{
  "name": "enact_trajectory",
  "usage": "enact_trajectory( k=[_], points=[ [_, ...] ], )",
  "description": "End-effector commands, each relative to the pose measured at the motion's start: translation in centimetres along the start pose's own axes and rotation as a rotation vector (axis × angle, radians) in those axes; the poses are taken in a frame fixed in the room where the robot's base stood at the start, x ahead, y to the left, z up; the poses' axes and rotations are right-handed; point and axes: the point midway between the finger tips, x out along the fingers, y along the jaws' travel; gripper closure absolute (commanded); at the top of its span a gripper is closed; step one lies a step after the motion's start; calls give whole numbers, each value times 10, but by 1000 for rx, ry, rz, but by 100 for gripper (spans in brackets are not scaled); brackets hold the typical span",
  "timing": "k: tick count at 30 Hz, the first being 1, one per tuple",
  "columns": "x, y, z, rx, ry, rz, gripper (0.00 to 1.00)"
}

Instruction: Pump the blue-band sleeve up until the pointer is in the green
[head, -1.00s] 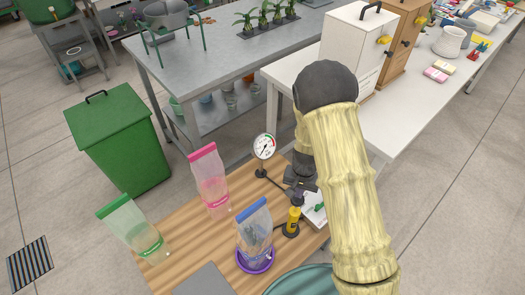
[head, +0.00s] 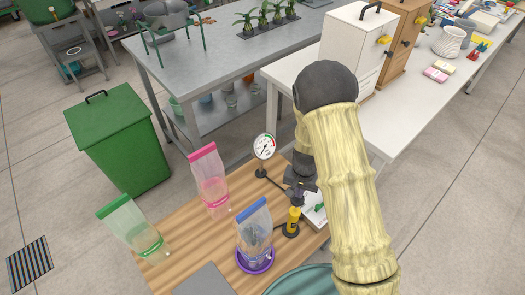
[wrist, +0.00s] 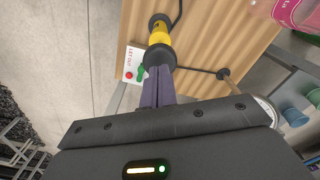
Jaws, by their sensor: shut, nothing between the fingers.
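The blue-band sleeve (head: 254,228) is a clear bag with a blue top band, standing in a purple ring (head: 256,262) on the wooden bench. The gauge (head: 264,146) has a white dial with green and red on its rim; its pointer seems to lie outside the green, but is small. The yellow pump (head: 292,220) stands upright right of the sleeve; it also shows in the wrist view (wrist: 160,38). My gripper (head: 297,196) is shut and empty just above the pump. In the wrist view its fingertips (wrist: 158,72) overlap the pump's black top; I cannot tell whether they touch.
A pink-band sleeve (head: 210,185) and a green-band sleeve (head: 135,228) stand to the left on the wooden bench (head: 190,258). A card with red and green marks (wrist: 133,68) lies beside the pump. A green bin (head: 120,140) stands on the floor at left.

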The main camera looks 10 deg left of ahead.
Motion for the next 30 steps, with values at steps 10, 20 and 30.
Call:
enact_trajectory(
  k=[10,20,30],
  points=[
    [3,0,0,0,0,0,100],
    [20,0,0,0,-1,0,100],
    [36,0,0,1,0,0,100]
  ],
)
